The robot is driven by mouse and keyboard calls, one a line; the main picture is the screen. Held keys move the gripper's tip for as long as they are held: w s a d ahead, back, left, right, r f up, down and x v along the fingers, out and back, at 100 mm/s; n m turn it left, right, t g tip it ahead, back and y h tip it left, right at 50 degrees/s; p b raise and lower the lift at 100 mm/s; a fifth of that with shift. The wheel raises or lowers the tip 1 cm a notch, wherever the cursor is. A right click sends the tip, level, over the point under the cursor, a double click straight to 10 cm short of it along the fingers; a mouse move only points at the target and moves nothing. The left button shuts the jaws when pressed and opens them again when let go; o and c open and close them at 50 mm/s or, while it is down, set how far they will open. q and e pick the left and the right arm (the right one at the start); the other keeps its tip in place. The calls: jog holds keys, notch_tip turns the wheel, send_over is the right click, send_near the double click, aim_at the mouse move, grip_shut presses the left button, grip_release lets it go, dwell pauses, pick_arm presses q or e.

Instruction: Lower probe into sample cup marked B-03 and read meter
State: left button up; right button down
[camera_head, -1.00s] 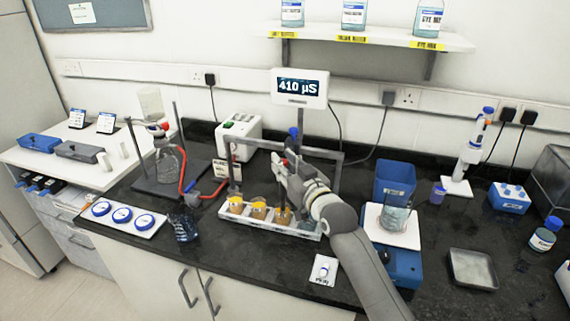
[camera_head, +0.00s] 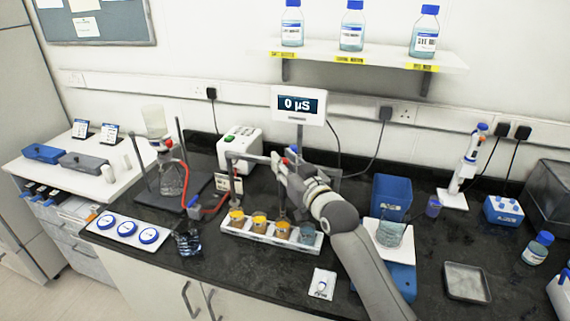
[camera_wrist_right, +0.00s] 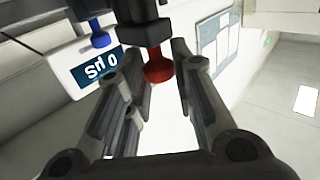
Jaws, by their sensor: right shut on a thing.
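The sample cups stand in a white tray (camera_head: 270,242): amber cups at left (camera_head: 236,218), middle (camera_head: 259,223) and third (camera_head: 282,230), and a grey-blue one (camera_head: 307,234) at the right end. Their markings are too small to read. A grey probe (camera_head: 283,203) hangs from the stand's crossbar (camera_head: 247,157) over the third cup; its tip is hard to make out. My right gripper (camera_head: 284,168) is shut at the probe's holder, by a red knob (camera_wrist_right: 159,70). The meter (camera_head: 299,104) reads 0 µS. My left gripper is out of view.
A flask stand with red tubing (camera_head: 183,175) and a dark beaker (camera_head: 187,242) are left of the tray. A beaker (camera_head: 391,233) on a blue balance stands right of my arm. A small white plate with a knob (camera_head: 322,284) lies in front.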

jog(key=shift+r, duration=0.35)
jog(key=c, duration=1.3)
grip_release()
jog(key=shift+o, duration=0.2)
jog(key=shift+s+d+f, duration=0.1)
jog(key=shift+f, duration=0.05)
jog(key=v, duration=1.2)
